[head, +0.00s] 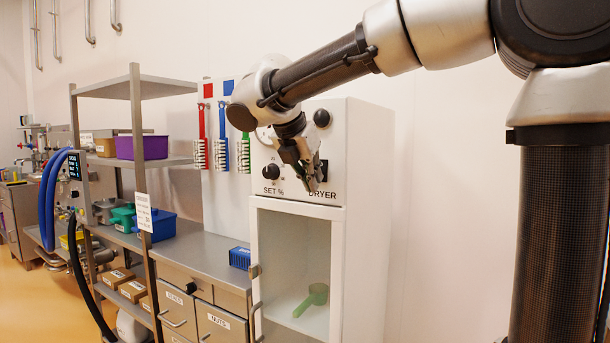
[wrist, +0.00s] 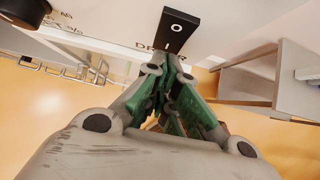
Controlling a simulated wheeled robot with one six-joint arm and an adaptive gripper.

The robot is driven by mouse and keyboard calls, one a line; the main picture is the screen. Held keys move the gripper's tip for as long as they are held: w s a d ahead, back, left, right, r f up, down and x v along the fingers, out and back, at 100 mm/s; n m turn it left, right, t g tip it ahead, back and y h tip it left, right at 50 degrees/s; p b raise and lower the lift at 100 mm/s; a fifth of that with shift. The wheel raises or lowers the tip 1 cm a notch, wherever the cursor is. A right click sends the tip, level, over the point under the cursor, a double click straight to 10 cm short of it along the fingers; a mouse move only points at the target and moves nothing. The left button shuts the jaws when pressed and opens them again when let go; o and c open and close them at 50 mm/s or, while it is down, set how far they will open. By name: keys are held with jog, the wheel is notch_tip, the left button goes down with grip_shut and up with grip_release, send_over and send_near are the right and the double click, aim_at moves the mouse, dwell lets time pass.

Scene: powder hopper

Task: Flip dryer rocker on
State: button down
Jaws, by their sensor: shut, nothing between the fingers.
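The dryer rocker (wrist: 176,30) is a black switch plate with pale marks on the white cabinet's front panel. In the wrist view it lies just beyond my gripper's fingertips (wrist: 170,64). In the head view the rocker (head: 324,170) shows as a dark patch above the DRYER label, partly hidden by my gripper (head: 311,184). My gripper is shut and empty, pointing at the panel close to the rocker. I cannot tell whether it touches the rocker, or which way the rocker is tilted. The fingers cover part of the label in the wrist view.
A black SET % knob (head: 271,172) sits left of the rocker, and another black knob (head: 322,118) above it. Below is a cabinet door (head: 256,300) with a green scoop (head: 313,298) behind it. A steel counter (head: 205,262) stands at left.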

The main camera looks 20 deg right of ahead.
jog(key=shift+w+d, duration=0.15)
jog(key=shift+w, duration=0.05)
jog(key=shift+w+d+f, duration=0.15)
dwell(0.3)
